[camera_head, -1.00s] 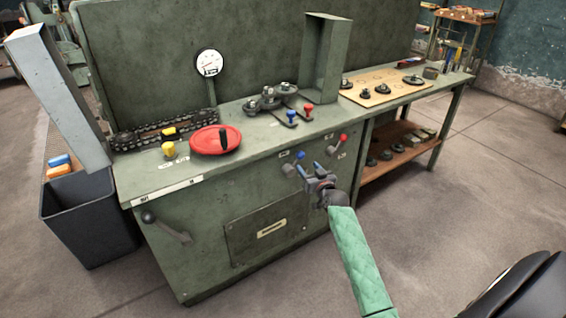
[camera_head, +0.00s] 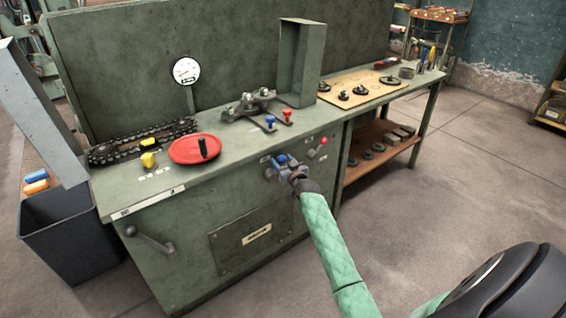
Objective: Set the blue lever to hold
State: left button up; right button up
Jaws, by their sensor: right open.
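A blue lever (camera_head: 281,158) is on the front panel of the green workbench (camera_head: 150,240), just below the top edge. My right gripper (camera_head: 277,164) is open right at this lever, its fingers overlapping the blue knob and partly hiding it. I cannot tell whether the fingers touch it. A small white label (camera_head: 265,158) sits beside the lever, too small to read. The lever's exact setting is hidden. My left gripper is out of view.
A red-knobbed lever (camera_head: 323,141) is close by on the right of the front panel. Another blue knob (camera_head: 270,119) and red knob (camera_head: 287,114) stand on the benchtop. A red disc (camera_head: 180,150) lies further left. The floor at right is clear.

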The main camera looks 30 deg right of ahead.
jog(key=shift+c, duration=0.4)
grip_shut()
